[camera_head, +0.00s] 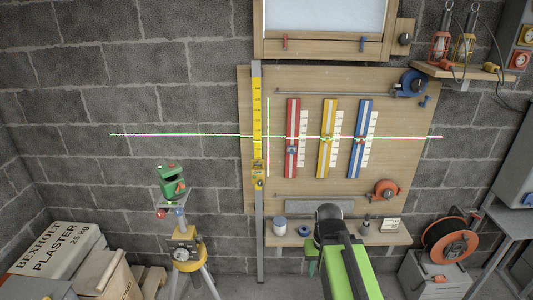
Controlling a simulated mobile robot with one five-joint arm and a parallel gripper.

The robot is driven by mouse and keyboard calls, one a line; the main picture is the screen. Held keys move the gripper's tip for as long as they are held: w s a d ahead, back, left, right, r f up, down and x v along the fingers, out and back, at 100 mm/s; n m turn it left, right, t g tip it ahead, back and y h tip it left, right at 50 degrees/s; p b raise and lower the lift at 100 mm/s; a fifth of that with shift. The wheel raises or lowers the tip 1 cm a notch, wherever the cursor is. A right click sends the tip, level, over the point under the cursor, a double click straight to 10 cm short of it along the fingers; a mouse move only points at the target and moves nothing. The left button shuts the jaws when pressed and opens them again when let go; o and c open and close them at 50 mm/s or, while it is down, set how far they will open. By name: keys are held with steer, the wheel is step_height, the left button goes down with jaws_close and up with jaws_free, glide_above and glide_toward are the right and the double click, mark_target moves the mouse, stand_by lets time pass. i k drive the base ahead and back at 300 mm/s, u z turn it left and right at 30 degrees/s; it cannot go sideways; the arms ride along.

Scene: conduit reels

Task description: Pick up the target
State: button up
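No object in view is clearly labelled as the target. A small pale card (390,225) with faint dark marks stands at the right end of the low wooden shelf (385,239); it may be the target, but I cannot tell. My green and black arm reaches up from the bottom middle, in front of the shelf. The end of my arm, with my gripper (326,228), is at the shelf's middle, left of the card and apart from it in the picture. The fingers are not clear, so I cannot see whether they are open or hold anything.
A green laser level (172,182) sits on a tripod (186,250) at left. A white jar (280,226) and small dark items share the shelf. An orange reel (450,240) sits on a grey box at right. Plaster bags (55,250) lie at lower left.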

mark_target(291, 149)
steer(key=u, duration=0.95)
steer(key=i, duration=1)
steer(key=z, duration=0.1)
